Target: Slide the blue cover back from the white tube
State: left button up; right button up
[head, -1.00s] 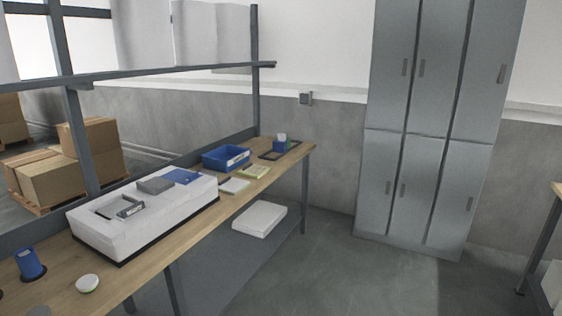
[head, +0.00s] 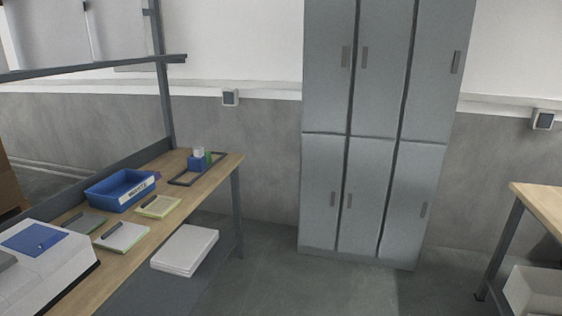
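No white tube with a blue cover can be made out for certain. A small blue block (head: 197,164) with a white top and something green beside it stands at the far end of the workbench, by a dark rectangular frame; it is too small to tell what it is. A white machine (head: 62,262) with a flat blue panel (head: 34,238) on top is cut off at the lower left. Neither of my grippers is in view.
The wooden workbench (head: 190,198) runs along the left, holding a labelled blue bin (head: 121,190) and notepads (head: 122,236). White material (head: 185,250) lies on its lower shelf. Grey lockers (head: 362,200) stand at the back wall. Another table (head: 541,201) is at right. The floor between is clear.

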aim_at(197, 164)
jog(key=i+u, duration=0.1)
jog(key=i, duration=0.8)
jog(key=i+l+u, duration=0.1)
jog(key=i, duration=0.8)
jog(key=i+l+u, duration=0.25)
jog(key=i+u, duration=0.2)
jog(key=i+l+u, duration=0.85)
jog(key=i+l, duration=0.1)
jog(key=l, duration=0.05)
